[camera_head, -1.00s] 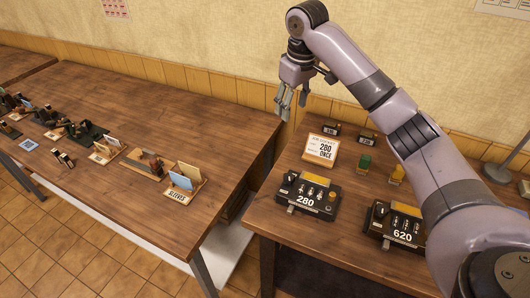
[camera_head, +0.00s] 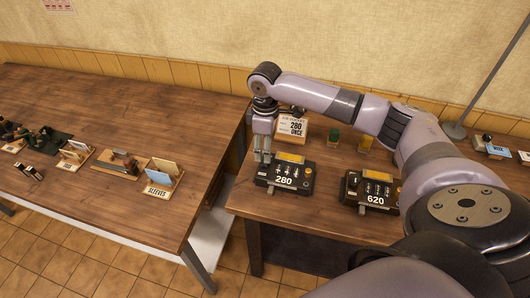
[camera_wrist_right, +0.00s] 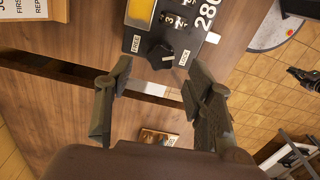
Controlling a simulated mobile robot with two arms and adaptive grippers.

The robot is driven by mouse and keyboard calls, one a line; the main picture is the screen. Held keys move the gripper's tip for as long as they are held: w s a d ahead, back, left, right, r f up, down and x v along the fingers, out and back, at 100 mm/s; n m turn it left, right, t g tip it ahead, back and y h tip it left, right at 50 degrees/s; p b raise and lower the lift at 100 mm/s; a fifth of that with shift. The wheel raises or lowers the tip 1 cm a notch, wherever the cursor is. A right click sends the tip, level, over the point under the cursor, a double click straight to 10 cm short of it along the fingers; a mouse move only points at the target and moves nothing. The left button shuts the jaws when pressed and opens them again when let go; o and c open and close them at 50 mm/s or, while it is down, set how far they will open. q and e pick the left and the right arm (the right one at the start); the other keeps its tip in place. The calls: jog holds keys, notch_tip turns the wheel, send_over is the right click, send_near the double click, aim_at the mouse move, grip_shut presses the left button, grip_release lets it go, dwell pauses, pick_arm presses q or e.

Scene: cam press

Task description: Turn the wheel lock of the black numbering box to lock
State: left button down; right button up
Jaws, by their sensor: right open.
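The black numbering box (camera_head: 285,176) with the number 280 stands on the right-hand table in the head view. In the right wrist view, its end shows at the top, with a black wheel lock (camera_wrist_right: 161,56) between the labels FREE and LOCK. A small white mark shows on the wheel's right side, towards LOCK. My right gripper (camera_head: 262,156) points down at the left end of this box. Its fingers are open, one on each side of the wheel in the wrist view; contact cannot be told. My left gripper is not in view.
A second black box (camera_head: 371,190) marked 620 stands to the right. A gap separates the left table (camera_head: 130,110), which holds card holders and stamps.

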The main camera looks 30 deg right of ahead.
jog(key=shift+f, duration=2.2)
